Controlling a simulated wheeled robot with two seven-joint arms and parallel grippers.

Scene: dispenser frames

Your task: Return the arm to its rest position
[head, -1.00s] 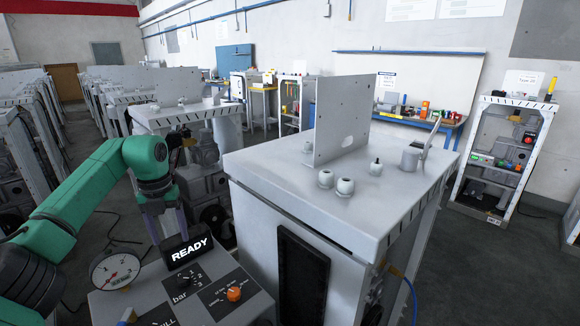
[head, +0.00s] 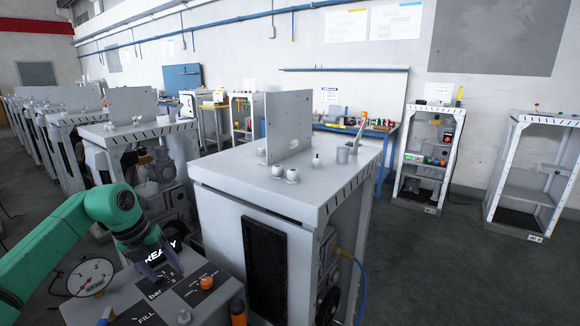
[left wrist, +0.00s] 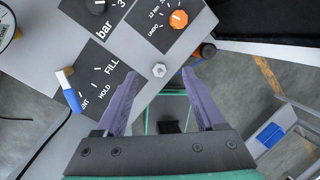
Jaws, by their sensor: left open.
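My left arm, green, comes in from the left in the head view. Its purple-fingered gripper (head: 168,268) is above the grey control panel (head: 215,300) and partly covers the READY display (head: 160,252). The left wrist view shows the left gripper (left wrist: 160,76) open, with nothing between its fingers. The orange knob (head: 206,282) is to the right of the fingers in the head view. The blue-tipped lever (left wrist: 71,90) by FILL and HOLD is left of them in the wrist view. My right gripper is not in view.
A pressure gauge (head: 90,277) stands at the panel's left. A large grey cabinet (head: 225,215) with an upright plate (head: 289,125) on top is close on the right. Open shelving frames (head: 500,170) stand farther right; grey floor (head: 420,260) lies clear before them.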

